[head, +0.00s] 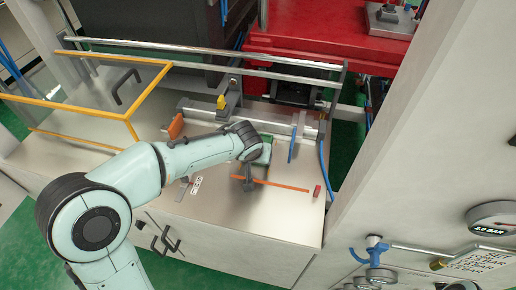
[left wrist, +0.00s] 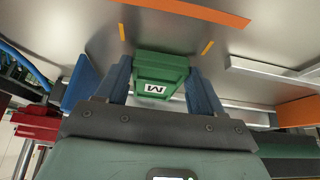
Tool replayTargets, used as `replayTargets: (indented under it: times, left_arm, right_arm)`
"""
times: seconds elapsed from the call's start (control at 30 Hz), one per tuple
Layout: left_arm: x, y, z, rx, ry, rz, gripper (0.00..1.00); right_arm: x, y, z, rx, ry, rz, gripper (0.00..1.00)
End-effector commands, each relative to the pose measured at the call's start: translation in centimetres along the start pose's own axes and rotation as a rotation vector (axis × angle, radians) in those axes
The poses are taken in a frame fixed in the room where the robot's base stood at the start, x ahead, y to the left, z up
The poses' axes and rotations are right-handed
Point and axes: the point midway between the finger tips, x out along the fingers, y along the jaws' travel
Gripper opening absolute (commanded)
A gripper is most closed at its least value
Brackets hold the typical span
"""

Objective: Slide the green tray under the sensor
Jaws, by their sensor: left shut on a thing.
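The green tray (left wrist: 160,72), a small block-like piece with a white M label, is between the blue fingers of my left gripper (left wrist: 160,66) in the left wrist view. The gripper is shut on it. In the head view only a bit of the green tray (head: 263,153) shows beside my left gripper (head: 262,146), over the metal worktop; my wrist hides the rest. My right gripper is in neither view.
A metal rail (head: 200,113) runs behind the gripper, with an orange block (head: 176,126) and a yellow piece (head: 221,102). A blue upright plate (head: 293,145) stands close on the right. The worktop's (head: 225,215) front area is mostly clear around the orange strip (head: 285,186).

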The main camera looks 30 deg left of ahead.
Motion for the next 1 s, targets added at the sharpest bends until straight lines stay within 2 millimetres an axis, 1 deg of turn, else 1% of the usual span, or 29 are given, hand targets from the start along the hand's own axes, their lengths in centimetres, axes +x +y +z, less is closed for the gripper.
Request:
replayTargets:
  times: [1.0]
  left_arm:
    - [0.0, -3.1, 0.1, -0.002, -0.002, -0.002, 0.28]
  right_arm:
    - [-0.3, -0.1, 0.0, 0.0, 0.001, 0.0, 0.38]
